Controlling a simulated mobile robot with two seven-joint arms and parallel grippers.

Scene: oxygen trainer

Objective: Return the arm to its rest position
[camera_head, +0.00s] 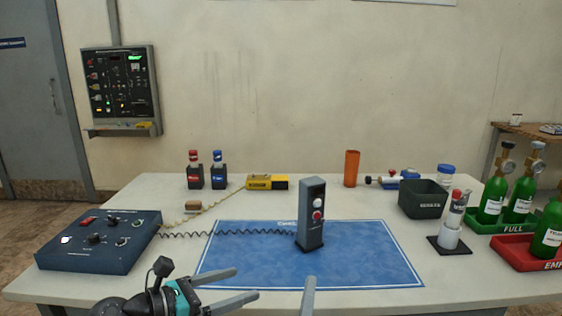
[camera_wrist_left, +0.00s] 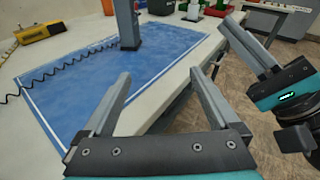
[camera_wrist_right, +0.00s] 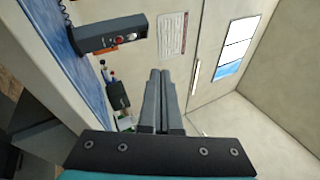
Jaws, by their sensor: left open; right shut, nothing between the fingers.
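My left gripper (camera_head: 246,283) is low at the table's front edge, its fingers pointing right in the head view. In the left wrist view (camera_wrist_left: 160,73) its two fingers are spread with nothing between them. My right gripper (camera_head: 309,281) shows only as a fingertip at the bottom of the head view. In the right wrist view (camera_wrist_right: 160,74) its fingers are together and empty. It also appears at the right of the left wrist view (camera_wrist_left: 236,28), apart from my left gripper. Most of both arms is hidden.
A grey upright box with buttons (camera_head: 312,214) stands on the blue mat (camera_head: 375,265), beyond the grippers. A coiled cord (camera_head: 235,234) runs to the control box (camera_head: 98,240) at left. A dark bin (camera_head: 423,200) and green cylinders (camera_head: 520,200) stand at right. The mat's right part is clear.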

